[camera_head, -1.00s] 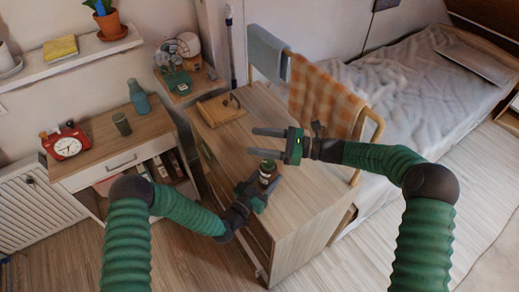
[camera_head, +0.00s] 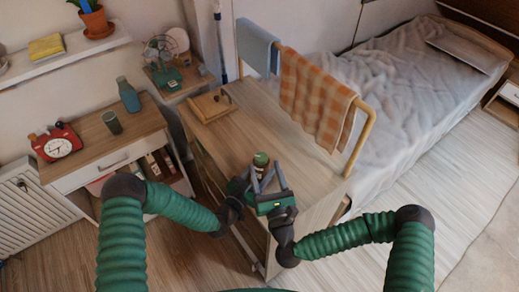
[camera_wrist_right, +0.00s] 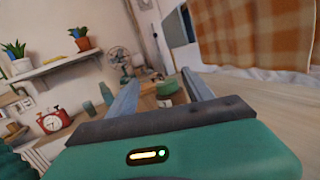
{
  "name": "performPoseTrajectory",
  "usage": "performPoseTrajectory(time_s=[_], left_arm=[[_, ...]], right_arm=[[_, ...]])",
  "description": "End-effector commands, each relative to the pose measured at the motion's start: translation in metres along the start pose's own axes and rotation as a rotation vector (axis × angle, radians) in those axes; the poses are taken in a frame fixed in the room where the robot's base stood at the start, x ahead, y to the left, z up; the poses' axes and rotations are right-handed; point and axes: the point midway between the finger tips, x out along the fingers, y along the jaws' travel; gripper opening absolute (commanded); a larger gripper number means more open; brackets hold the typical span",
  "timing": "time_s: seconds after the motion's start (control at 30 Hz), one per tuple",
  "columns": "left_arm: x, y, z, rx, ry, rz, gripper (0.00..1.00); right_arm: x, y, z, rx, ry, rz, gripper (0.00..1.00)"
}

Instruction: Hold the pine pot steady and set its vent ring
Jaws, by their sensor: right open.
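The pine pot (camera_head: 261,159), a small jar with a green top and a pale body, is on the wooden dresser top near its front edge. My right gripper (camera_head: 266,177) is open, its two fingers pointing at the pot. In the right wrist view the pot (camera_wrist_right: 167,87) shows between the open fingers, nearer the right one. My left gripper (camera_head: 240,186) is low beside the pot on its left, partly hidden behind the right gripper; its grip on the pot cannot be made out. The vent ring cannot be told apart at this size.
A wooden tray-like box (camera_head: 211,107) sits at the far end of the dresser top (camera_head: 222,140). A rail with an orange checked towel (camera_head: 315,95) and a blue towel (camera_head: 257,47) runs along the right side. The dresser's middle is clear.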

Motion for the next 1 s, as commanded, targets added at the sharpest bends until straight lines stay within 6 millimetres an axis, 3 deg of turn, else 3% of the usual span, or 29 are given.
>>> performPoseTrajectory(time_s=[0.13, 0.27, 0.7, 1.0], left_arm=[[0.0, 0.0, 0.001, 0.0, -0.002, 0.0, 0.05], [0.0, 0.0, 0.001, -0.001, -0.001, 0.0, 0.05], [0.0, 0.0, 0.001, 0.0, -0.001, 0.0, 0.05], [0.0, 0.0, 0.001, 0.0, -0.001, 0.0, 0.05]], right_arm=[[-0.021, 0.0, -0.013, -0.068, 0.13, -0.06, 0.59], [-0.017, -0.001, -0.018, -0.092, 0.156, -0.067, 0.59], [0.078, -0.007, -0.032, -0.093, 0.154, -0.066, 0.59], [0.095, -0.008, -0.034, -0.092, 0.154, -0.064, 0.59]])
